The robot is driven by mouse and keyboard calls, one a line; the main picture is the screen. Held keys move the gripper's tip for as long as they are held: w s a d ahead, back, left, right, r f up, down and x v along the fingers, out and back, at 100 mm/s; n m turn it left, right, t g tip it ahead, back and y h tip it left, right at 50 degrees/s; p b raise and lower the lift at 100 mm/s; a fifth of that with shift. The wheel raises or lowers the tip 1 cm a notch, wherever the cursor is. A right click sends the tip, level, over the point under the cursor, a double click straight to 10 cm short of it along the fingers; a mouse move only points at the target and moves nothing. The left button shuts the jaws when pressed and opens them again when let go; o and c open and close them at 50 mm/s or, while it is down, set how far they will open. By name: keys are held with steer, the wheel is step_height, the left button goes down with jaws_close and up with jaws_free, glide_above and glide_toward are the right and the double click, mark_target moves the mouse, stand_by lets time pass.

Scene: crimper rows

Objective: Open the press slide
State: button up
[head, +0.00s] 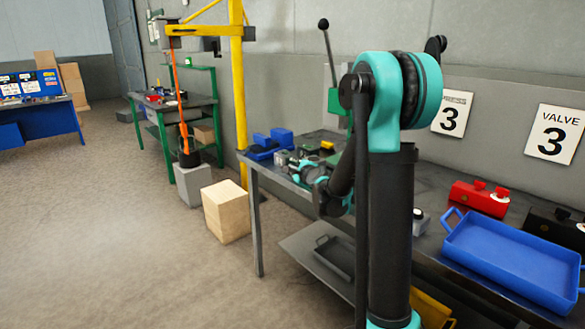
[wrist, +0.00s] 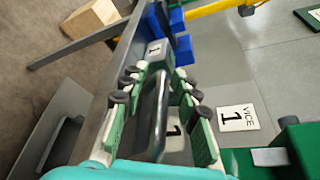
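The press on the bench shows in the head view as a green body with an upright lever and black knob (head: 323,24); my arm hides its lower part. In the wrist view, a dark grey bar handle (wrist: 160,105) stands on a light grey block marked 1. My gripper (wrist: 158,76) is open, with one finger on each side of the handle and gaps to it. Whether this handle belongs to the press slide, I cannot tell. In the head view my gripper (head: 303,172) is low over the bench, partly hidden by my arm.
Blue blocks (head: 271,140) lie at the bench's far end. A blue tray (head: 510,262) and a red box (head: 480,198) stand at the right. A VICE 1 sign (wrist: 238,117) and a green body (wrist: 290,148) are right of my gripper. The floor at left is open.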

steer(key=v, duration=1.2)
stand_by(0.4)
steer(key=s+f+n+g, duration=0.3)
steer(key=s+f+n, duration=0.3)
steer(key=s+n, duration=0.15)
steer(key=s+f+n+g, duration=0.3)
steer(key=s+f+n, duration=0.25)
steer(key=s, duration=0.25)
steer(key=s+d+f+n+g+h, duration=0.2)
steer(key=s+d+f+n, duration=0.1)
steer(key=s, duration=0.4)
steer(key=s+d+f+n+g+h, duration=0.2)
steer(key=s+d+f+n, duration=0.1)
steer(key=s, duration=0.4)
steer(key=shift+s+d+f+n+g+h, duration=0.35)
steer(key=shift+f+n, duration=0.4)
steer(key=shift+n, duration=0.25)
